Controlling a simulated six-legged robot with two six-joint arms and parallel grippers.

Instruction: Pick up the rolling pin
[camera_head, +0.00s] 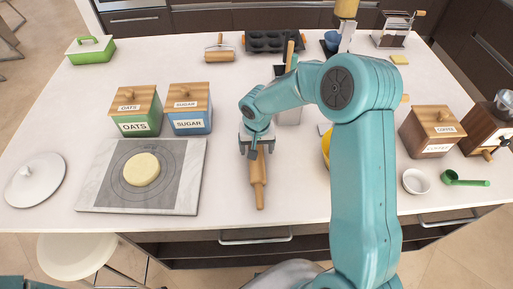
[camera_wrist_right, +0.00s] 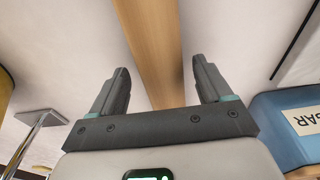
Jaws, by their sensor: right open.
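The wooden rolling pin (camera_head: 258,182) lies on the white counter near its front edge, pointing toward me. My right gripper (camera_head: 256,150) is open over its far end, with the fingers reaching down around it. In the right wrist view the pin (camera_wrist_right: 150,45) runs between the two open fingers of the right gripper (camera_wrist_right: 161,75), with a gap on each side. The gripper and arm hide the pin's far end in the head view. My left gripper is not in view.
A marble board (camera_head: 192,193) with dough (camera_head: 142,169) lies left of the pin. Sugar (camera_head: 190,124) and oats (camera_head: 134,126) canisters stand behind it. A small wooden roller (camera_head: 220,54) is at the back. A white bowl (camera_head: 416,181) and coffee canister (camera_head: 437,146) are right.

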